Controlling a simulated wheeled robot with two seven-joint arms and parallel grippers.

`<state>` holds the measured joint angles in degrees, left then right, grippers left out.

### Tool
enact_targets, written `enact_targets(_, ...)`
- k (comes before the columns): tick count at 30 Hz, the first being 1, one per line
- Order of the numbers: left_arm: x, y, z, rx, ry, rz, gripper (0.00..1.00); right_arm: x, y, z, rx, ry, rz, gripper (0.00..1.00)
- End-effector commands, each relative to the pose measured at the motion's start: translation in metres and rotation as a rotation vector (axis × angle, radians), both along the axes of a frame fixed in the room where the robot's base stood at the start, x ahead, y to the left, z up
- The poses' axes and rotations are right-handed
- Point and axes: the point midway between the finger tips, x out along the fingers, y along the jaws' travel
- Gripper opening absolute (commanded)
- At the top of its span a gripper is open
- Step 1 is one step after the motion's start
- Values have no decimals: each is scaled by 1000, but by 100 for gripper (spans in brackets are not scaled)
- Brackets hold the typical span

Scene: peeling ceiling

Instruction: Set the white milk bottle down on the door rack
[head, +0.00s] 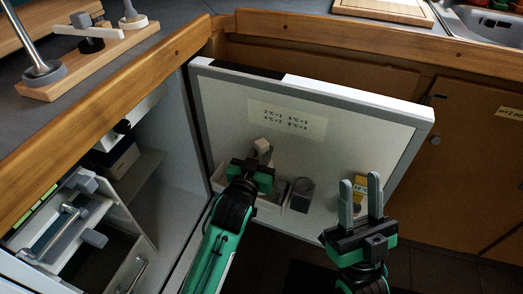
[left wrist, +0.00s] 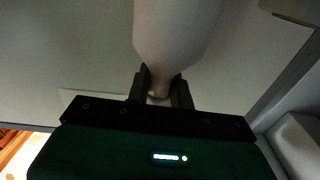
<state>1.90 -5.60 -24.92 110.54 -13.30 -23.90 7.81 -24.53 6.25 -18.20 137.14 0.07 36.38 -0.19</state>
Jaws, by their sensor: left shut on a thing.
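The white milk bottle (left wrist: 178,30) fills the top middle of the left wrist view, its narrow neck between my left fingers (left wrist: 166,92). In the head view only a small pale part of the bottle (head: 263,147) shows above my left gripper (head: 252,172), which hides the rest. My left gripper is shut on the bottle, in front of the open fridge door and over the left part of the door rack (head: 220,178). I cannot tell whether the bottle touches the rack. My right gripper (head: 361,197) is open and empty, fingers up, in front of the rack's right end.
A grey container (head: 301,195) stands in the rack right of my left gripper, and a yellow item (head: 361,186) is behind my right fingers. The fridge door (head: 350,130) stands open with a label (head: 287,120). A wooden-edged counter (head: 110,110) runs along the left.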

Motion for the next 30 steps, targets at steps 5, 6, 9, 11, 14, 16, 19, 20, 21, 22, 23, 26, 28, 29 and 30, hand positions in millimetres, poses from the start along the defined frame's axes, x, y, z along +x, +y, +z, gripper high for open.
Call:
enact_targets(5,0,0,-10,0,-1,0,0,0,0,-5,0,0,0,36)
enact_targets(6,0,0,-12,0,-1,0,0,0,0,-6,0,0,0,36)
enact_targets(9,0,0,-17,-1,-2,0,0,0,0,-8,0,0,0,36)
enact_targets(11,0,0,-20,-1,-2,0,0,0,0,-10,0,0,0,36)
enact_targets(14,0,0,-25,0,-1,0,0,0,0,-12,0,0,0,36)
enact_targets(16,0,0,-27,0,-1,0,0,0,0,-12,0,0,0,36)
enact_targets(19,0,0,-27,-1,-2,0,0,0,0,-12,0,0,0,36)
enact_targets(20,0,0,-27,-1,-2,0,0,0,0,-12,0,0,0,36)
enact_targets(21,0,0,-27,-1,-2,0,0,0,0,-12,0,0,0,36)
enact_targets(22,0,0,-27,-1,-2,0,0,0,0,-12,0,0,0,36)
enact_targets(23,0,0,-27,-1,-2,0,0,0,0,-12,0,0,0,36)
enact_targets(26,0,0,-27,-1,-2,0,0,0,0,-12,0,0,0,36)
enact_targets(28,0,0,-27,-1,-2,0,0,0,0,-12,0,0,0,36)
enact_targets(29,0,0,-27,-1,-2,0,0,0,0,-12,0,0,0,36)
enact_targets(30,0,0,-27,-1,-2,0,0,0,0,-12,0,0,0,36)
